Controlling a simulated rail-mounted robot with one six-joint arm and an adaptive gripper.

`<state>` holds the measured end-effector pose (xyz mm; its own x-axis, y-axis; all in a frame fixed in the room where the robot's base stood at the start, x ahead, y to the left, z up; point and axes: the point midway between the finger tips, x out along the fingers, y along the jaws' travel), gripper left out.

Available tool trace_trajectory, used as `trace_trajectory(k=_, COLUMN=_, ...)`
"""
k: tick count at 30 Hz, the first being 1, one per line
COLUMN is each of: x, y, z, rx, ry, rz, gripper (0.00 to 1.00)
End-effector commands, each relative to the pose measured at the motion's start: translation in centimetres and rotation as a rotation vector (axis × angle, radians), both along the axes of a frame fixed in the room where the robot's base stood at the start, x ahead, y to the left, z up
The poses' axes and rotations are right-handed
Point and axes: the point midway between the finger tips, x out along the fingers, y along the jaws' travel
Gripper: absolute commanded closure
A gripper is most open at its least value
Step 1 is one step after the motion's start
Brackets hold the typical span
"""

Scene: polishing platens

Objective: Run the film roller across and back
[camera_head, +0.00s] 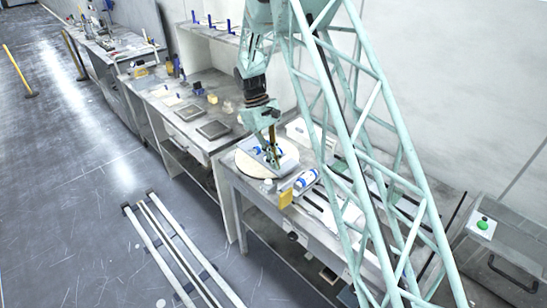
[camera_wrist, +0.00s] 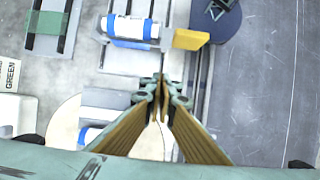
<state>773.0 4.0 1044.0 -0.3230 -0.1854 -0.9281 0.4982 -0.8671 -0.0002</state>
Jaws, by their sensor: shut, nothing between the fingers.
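A white roller with blue bands (camera_head: 306,179) lies on the bench just right of the round platen; in the wrist view it is at the top (camera_wrist: 133,27), on a pale base. The round pale platen (camera_head: 250,166) is under my gripper (camera_head: 274,163), and part of it shows in the wrist view (camera_wrist: 65,122). My gripper's fingertips meet in the wrist view (camera_wrist: 160,85), shut and empty, apart from the roller. A second blue-and-white piece (camera_wrist: 92,135) shows beside the fingers, partly hidden by them. I cannot tell which of the two is the film roller.
A yellow block (camera_head: 285,198) stands at the bench's front edge near the roller. A small green pad (camera_wrist: 45,23) lies on two dark rails. Square plates (camera_head: 213,130) lie on the neighbouring bench. Floor rails (camera_head: 165,245) run in front, with open floor to the left.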

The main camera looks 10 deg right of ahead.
Motion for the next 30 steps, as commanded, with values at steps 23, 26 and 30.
trace_trajectory(k=23, x=-4.7, y=-2.7, z=-5.3, rx=0.0, ry=-0.001, rz=-0.001, gripper=1.0)
trace_trajectory(k=26, x=-5.1, y=-2.9, z=-5.3, rx=0.0, ry=0.0, rz=0.0, gripper=1.0)
trace_trajectory(k=30, x=-5.3, y=-3.0, z=-5.3, rx=0.0, ry=-0.001, rz=0.0, gripper=1.0)
